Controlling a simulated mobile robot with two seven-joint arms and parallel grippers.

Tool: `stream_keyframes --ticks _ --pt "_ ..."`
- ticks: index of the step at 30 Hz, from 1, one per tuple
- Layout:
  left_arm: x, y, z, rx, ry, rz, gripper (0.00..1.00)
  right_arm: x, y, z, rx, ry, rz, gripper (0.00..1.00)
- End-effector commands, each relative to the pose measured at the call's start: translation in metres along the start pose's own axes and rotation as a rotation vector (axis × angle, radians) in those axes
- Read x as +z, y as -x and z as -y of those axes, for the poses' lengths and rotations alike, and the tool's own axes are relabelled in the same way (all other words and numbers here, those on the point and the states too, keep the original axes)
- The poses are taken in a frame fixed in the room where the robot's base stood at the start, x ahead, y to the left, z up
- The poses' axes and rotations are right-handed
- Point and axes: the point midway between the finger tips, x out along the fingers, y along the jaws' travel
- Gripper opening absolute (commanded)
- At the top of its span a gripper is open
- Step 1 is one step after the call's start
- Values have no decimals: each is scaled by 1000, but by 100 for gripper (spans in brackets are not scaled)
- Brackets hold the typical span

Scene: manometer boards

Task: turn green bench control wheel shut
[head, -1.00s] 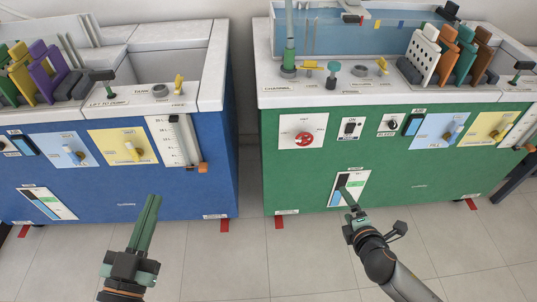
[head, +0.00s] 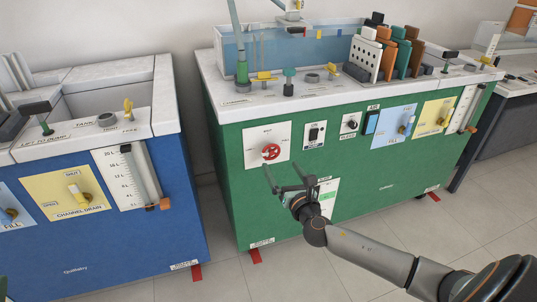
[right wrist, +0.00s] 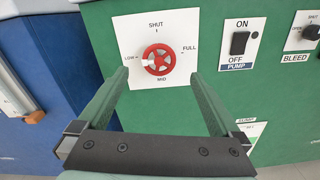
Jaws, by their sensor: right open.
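The red control wheel (head: 271,152) sits on a white plate (head: 254,142) on the green bench's front. In the right wrist view, the wheel (right wrist: 158,59) has a white mark on its left side, by LOW; SHUT is at the top. My right gripper (head: 282,170) is open and empty, in front of and slightly below the wheel. In the right wrist view, its fingers (right wrist: 160,76) stand either side of the wheel's lower part, apart from it in the picture. A dark green sliver at the head view's lower left edge seems to be my left gripper; its jaws are hidden.
The pump switch (head: 314,134) and bleed knob (head: 350,123) are right of the wheel. The blue bench (head: 100,240) stands to the left across a floor gap. A water tank (head: 290,45) stands on the green bench.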

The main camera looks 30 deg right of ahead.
Motion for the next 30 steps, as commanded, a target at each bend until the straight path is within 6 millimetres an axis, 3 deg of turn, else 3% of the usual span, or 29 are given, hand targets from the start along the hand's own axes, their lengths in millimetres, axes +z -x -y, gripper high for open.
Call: stream_keyframes --ticks 9,15,30 --pt "12 12 -7 2 22 4 0 -2 -56 0 0 -4 1 100" --pt "16 16 -9 -1 37 5 0 -2 -81 0 0 -4 -1 100" --pt "18 17 -12 2 47 7 0 -1 -92 -1 1 -4 -2 99"
